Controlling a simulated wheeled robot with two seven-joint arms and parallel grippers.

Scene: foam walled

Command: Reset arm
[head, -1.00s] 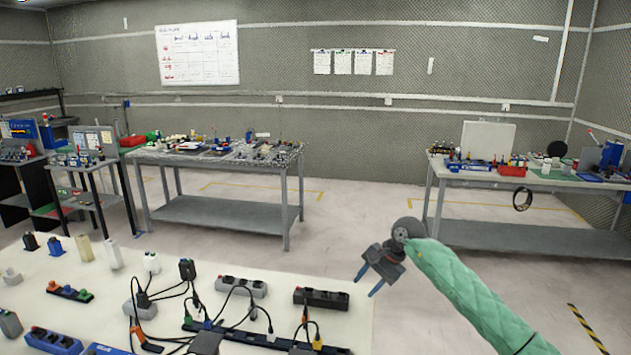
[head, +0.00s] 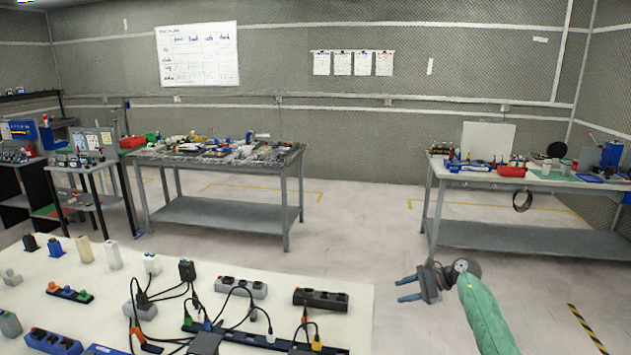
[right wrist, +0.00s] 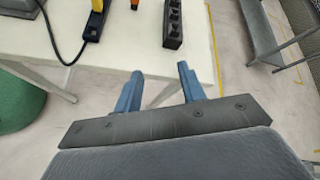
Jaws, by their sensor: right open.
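My right gripper (head: 408,288) is open and empty in the head view, to the right of the white table's edge, with its blue fingers pointing left. My right arm has a green sleeve and comes in from the lower right. In the right wrist view the two blue fingers (right wrist: 158,88) stand apart with nothing between them, and the table's edge shows beyond them. My left gripper is not in view.
The white table (head: 215,262) at the lower left holds power strips (head: 320,299), black cables and small blocks. Workbenches (head: 215,211) stand at the back left and at the right (head: 530,236). The floor (head: 370,225) between them is clear.

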